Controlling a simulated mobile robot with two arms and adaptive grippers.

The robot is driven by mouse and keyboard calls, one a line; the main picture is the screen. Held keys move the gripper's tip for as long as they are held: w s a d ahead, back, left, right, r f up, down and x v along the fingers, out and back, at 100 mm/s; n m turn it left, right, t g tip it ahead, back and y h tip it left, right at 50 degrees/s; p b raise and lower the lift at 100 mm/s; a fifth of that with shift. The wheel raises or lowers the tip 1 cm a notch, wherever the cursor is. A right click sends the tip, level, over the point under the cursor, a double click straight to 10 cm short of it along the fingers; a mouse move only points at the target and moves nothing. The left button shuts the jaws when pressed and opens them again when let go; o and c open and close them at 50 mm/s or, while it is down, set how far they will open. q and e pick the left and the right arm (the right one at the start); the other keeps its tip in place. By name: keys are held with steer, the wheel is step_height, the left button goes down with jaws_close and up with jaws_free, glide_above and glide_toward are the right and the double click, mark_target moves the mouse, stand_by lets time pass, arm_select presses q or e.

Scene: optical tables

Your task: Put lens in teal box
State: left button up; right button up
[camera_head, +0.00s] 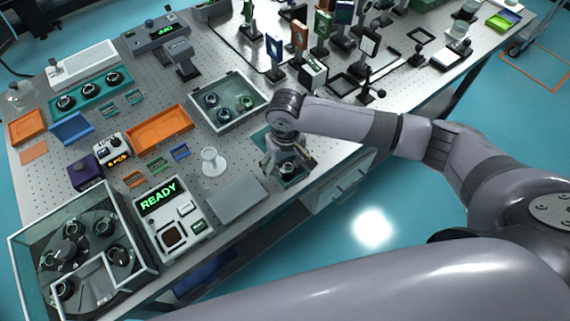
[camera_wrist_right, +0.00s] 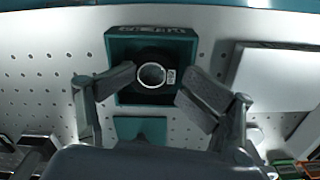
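A small round lens (camera_wrist_right: 152,75) in a dark mount sits within the square teal box (camera_wrist_right: 117,45), which has a label along its edge. In the head view the teal box (camera_head: 293,181) is on the table's front edge, partly hidden by my gripper. My right gripper (camera_head: 287,160) points down over it. In the wrist view the right gripper (camera_wrist_right: 156,82) has its fingers spread on either side of the lens, with gaps visible between fingers and lens. Whether the lens rests on the box floor is hard to tell. My left gripper is not in view.
A flat grey plate (camera_head: 237,205) lies left of the box. A white stand (camera_head: 212,162), a clear-walled case with lenses (camera_head: 228,121) and a READY device (camera_head: 172,215) are nearby. A teal tray of lenses (camera_head: 117,90) stands farther left. Optics mounts (camera_head: 300,36) crowd the back.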

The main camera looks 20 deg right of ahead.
mark_target(286, 169)
steer(key=shift+d, duration=0.15)
steer(key=shift+r, duration=0.3)
step_height(286, 169, up, 13)
steer(key=b, duration=0.2)
steer(key=shift+f, duration=0.2)
